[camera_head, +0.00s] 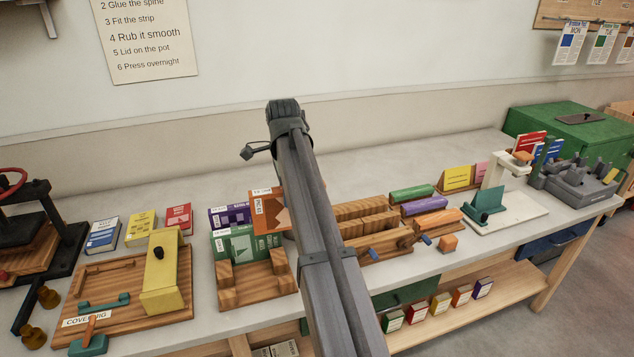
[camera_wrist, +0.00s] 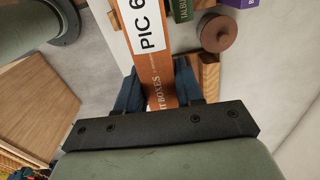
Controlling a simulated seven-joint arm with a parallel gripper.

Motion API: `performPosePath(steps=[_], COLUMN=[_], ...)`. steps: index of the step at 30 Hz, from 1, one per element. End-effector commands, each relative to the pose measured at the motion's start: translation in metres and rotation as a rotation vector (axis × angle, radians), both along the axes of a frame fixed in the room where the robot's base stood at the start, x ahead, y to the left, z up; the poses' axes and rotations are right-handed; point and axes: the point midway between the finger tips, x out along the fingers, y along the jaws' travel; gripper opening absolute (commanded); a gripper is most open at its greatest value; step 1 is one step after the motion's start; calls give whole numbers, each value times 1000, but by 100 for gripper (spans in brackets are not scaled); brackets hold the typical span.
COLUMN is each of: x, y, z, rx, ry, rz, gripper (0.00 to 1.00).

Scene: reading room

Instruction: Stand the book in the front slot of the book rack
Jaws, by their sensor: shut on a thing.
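My gripper (camera_wrist: 159,86) is shut on an orange book in the wrist view (camera_wrist: 158,62), with a dark blue finger on each side of the spine. The spine has a white "PIC 6" label. In the head view the orange book (camera_head: 265,215) shows upright and slightly tilted just left of my arm, which hides its right part and my gripper. The wooden book rack (camera_head: 256,294) stands below and in front of it. A green book (camera_head: 236,243) and a purple book (camera_head: 229,215) stand at the rack. I cannot tell whether the orange book touches the rack.
Left of the rack is a wooden jig board (camera_head: 125,305) with a yellow block (camera_head: 161,275). Blue, yellow and red books lie behind it. The bench behind the rack is mostly clear.

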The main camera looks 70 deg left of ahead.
Motion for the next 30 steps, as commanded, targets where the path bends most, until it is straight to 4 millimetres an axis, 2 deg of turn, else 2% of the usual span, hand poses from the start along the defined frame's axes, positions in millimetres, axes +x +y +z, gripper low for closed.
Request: performPosePath(steps=[1, 6, 12, 16, 22, 30], x=[-18, -66, -102, -112, -115, -114], y=[-10, -33, -51, -56, -57, -57], z=[-1, -4, -7, -7, -13, -33], rx=[-1, -6, -10, -11, -12, -12], ry=[0, 1, 1, 1, 1, 1], rz=[9, 31, 47, 52, 53, 53], gripper=[0, 0, 0, 0, 0, 0])
